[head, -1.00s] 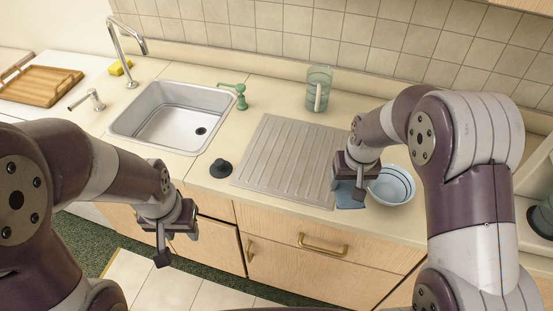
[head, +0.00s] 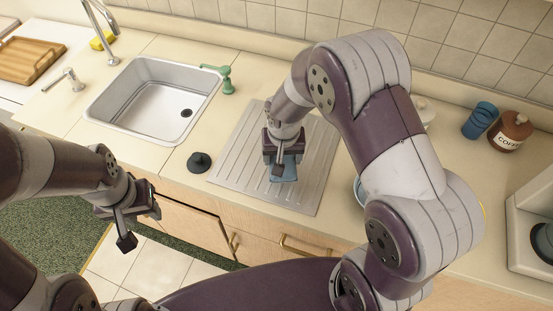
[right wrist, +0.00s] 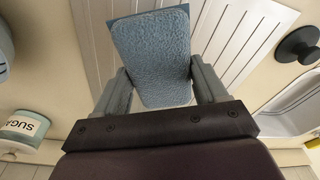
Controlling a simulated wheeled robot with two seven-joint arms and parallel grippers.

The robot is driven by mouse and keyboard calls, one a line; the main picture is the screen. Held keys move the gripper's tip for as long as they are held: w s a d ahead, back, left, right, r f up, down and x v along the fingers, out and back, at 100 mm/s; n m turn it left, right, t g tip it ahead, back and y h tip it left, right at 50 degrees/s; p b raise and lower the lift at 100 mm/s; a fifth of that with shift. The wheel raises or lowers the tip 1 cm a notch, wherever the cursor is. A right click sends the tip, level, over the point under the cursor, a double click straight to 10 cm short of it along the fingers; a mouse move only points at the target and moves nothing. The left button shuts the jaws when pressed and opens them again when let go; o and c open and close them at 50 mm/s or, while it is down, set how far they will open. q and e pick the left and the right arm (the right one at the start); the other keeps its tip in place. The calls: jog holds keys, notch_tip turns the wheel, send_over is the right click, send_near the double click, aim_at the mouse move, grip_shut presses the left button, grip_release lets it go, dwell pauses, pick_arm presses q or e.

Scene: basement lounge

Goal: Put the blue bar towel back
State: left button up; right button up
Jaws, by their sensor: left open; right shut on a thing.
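The blue bar towel (head: 287,173) is in my right gripper (head: 283,163), over the ribbed drainboard (head: 232,150) in the head view. In the right wrist view the towel (right wrist: 150,52) is a textured blue rectangle between the two fingers of the right gripper (right wrist: 160,84). The ribbed board (right wrist: 245,35) shows behind it. I cannot tell whether the towel touches the board. My left gripper (head: 133,215) is open and empty, in front of the cabinet at the lower left.
The sink (head: 150,100) is left of the drainboard. A black stopper (head: 199,162) sits between them near the counter edge. A green soap pump (head: 226,80) stands behind. My right arm mostly hides a bowl (head: 358,188). A blue cup (head: 480,120) and coffee jar (head: 510,131) stand at right.

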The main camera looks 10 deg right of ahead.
jog(key=shift+w+a+f, duration=0.5)
jog(key=shift+w+a, duration=0.1)
notch_tip(320, 180, down, 4)
jog(key=shift+r+p, duration=0.1)
jog(key=shift+p, duration=0.45)
jog(key=shift+w, duration=0.1)
jog(key=shift+f+b, duration=0.3)
jog(key=shift+f, duration=0.1)
jog(key=o, duration=0.9)
jog(key=shift+o, duration=0.2)
jog(key=shift+r, duration=0.1)
